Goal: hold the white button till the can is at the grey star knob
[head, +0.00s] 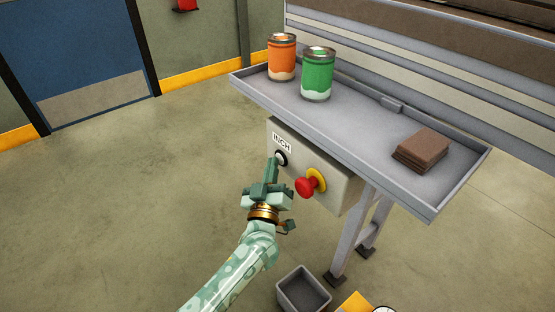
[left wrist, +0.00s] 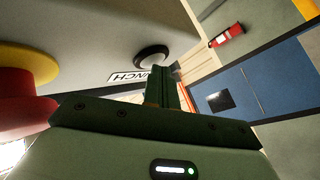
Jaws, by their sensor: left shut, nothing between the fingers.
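The white button (head: 281,158) in its black ring sits under the INCH label on the grey control box (head: 335,185). It also shows in the left wrist view (left wrist: 150,53). My left gripper (head: 275,163) is shut and empty, its fingertips right at the button; I cannot tell whether they touch or press it. An orange can (head: 282,58) and a green can (head: 318,75) stand upright on the grey tray table (head: 360,120) above the box. I cannot make out a grey star knob. My right gripper is not in view.
A red mushroom button (head: 307,187) on a yellow collar (head: 318,179) sits beside the white one. Brown flat pieces (head: 422,148) are stacked at the tray's right end. A grey bin (head: 303,290) stands on the floor below. Floor left of the box is clear.

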